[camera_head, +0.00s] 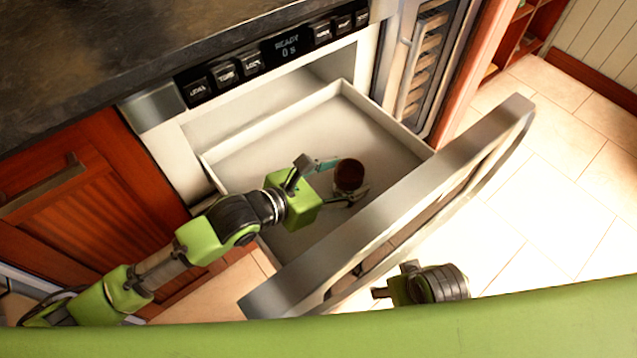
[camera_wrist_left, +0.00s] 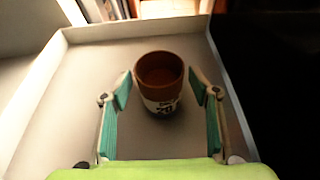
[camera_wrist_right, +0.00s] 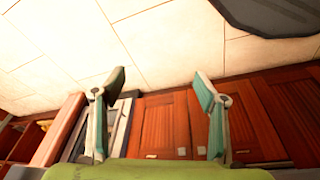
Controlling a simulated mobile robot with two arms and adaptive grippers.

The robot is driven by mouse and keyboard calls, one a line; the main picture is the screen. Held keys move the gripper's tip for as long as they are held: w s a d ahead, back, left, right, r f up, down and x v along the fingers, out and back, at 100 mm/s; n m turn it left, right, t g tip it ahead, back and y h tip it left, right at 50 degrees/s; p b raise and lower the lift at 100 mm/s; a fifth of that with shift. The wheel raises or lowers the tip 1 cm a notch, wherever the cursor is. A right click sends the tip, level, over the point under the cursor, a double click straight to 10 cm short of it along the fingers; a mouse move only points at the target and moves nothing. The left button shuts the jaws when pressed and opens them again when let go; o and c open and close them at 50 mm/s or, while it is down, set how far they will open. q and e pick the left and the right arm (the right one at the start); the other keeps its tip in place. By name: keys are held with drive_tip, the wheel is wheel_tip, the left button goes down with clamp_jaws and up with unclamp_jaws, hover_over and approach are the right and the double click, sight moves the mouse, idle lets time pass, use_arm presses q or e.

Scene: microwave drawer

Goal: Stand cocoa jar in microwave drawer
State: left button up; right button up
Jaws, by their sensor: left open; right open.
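The cocoa jar (camera_head: 348,174) is brown with a white label and stands upright inside the pulled-out microwave drawer (camera_head: 222,151). In the left wrist view the jar (camera_wrist_left: 161,76) sits between the fingertips, its label facing my gripper. My left gripper (camera_head: 346,180) is low in the drawer, open, with one finger on either side of the jar. Small gaps show between the pads and the jar in the left wrist view. My right gripper (camera_wrist_right: 159,88) is open and empty, outside the drawer front, facing floor and cabinets. Its fingers are mostly hidden in the head view.
The drawer's thick steel front (camera_head: 420,190) stands between my right arm and the drawer's inside. The control panel (camera_head: 270,57) and dark countertop (camera_head: 90,60) are above the drawer. The drawer floor around the jar is bare. Tiled floor (camera_head: 560,220) is clear at the right.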

use_arm(q)
drive_tip(key=p+v, duration=0.1)
drive_tip(key=v, duration=0.9)
drive_tip(key=shift+a, duration=0.15)
use_arm(e)
wheel_tip(320, 180, down, 5)
drive_tip(key=shift+s+f, duration=0.1)
drive_tip(key=shift+f, duration=0.05)
use_arm(q)
drive_tip(key=shift+s+r, duration=0.1)
use_arm(e)
drive_tip(key=shift+a, duration=0.1)
